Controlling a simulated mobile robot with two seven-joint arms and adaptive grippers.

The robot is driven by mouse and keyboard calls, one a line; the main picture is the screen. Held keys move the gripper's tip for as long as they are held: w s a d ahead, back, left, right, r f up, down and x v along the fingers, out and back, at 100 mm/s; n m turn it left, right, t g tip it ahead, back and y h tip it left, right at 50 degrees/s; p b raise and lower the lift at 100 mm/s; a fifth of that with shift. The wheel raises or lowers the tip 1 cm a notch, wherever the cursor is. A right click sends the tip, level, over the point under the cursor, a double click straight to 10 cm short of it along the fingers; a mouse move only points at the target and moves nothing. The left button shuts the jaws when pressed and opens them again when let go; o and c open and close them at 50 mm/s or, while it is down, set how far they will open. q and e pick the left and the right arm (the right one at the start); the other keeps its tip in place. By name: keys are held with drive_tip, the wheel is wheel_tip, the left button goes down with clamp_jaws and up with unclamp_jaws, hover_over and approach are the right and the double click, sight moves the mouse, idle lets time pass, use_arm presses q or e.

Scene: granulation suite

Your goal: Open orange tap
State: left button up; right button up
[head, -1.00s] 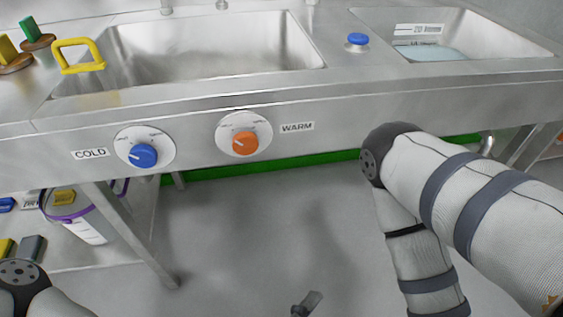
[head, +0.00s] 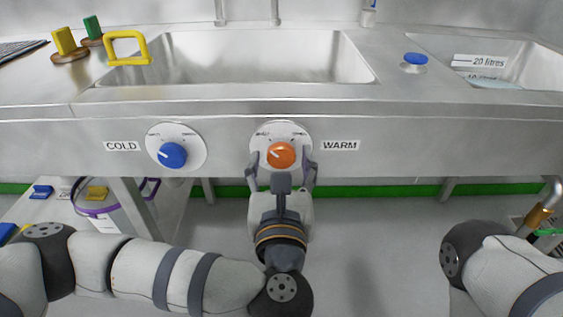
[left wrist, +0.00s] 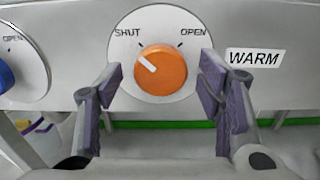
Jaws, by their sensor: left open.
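The orange tap (head: 281,155) is a round knob on a white dial plate on the sink's front panel, beside a WARM label (head: 340,146). In the left wrist view the orange tap (left wrist: 161,70) has a white pointer mark toward the upper left, on the SHUT side; OPEN is printed at the upper right. My left gripper (head: 281,170) is open, with its fingers either side of the knob and apart from it. In the left wrist view the left gripper's purple-padded fingers (left wrist: 160,105) flank the dial. My right gripper is not visible.
A blue tap (head: 172,155) with a COLD label (head: 122,146) sits left of the orange one. The sink (head: 250,55) is above, with a yellow handle (head: 126,48) at its left. A blue button (head: 415,59) stands on the counter. A bucket (head: 110,215) is below left.

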use_arm(q)
drive_tip(key=shift+w, duration=0.15)
drive_tip(key=c, duration=1.1)
drive_tip(key=shift+c, duration=0.2)
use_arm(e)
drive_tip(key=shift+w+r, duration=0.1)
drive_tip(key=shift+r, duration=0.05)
use_arm(q)
drive_tip(key=m+p, duration=0.3)
drive_tip(key=m, duration=0.1)
drive_tip(key=shift+r, duration=0.25)
drive_tip(key=m+p, duration=0.2)
drive_tip(key=m, duration=0.2)
drive_tip(key=shift+m+p, duration=0.3)
drive_tip(key=m+p, duration=0.2)
drive_tip(key=m, duration=0.3)
drive_tip(key=shift+f+m+p, duration=0.2)
drive_tip(key=shift+m+p, duration=0.75)
drive_tip(key=shift+m, duration=1.15)
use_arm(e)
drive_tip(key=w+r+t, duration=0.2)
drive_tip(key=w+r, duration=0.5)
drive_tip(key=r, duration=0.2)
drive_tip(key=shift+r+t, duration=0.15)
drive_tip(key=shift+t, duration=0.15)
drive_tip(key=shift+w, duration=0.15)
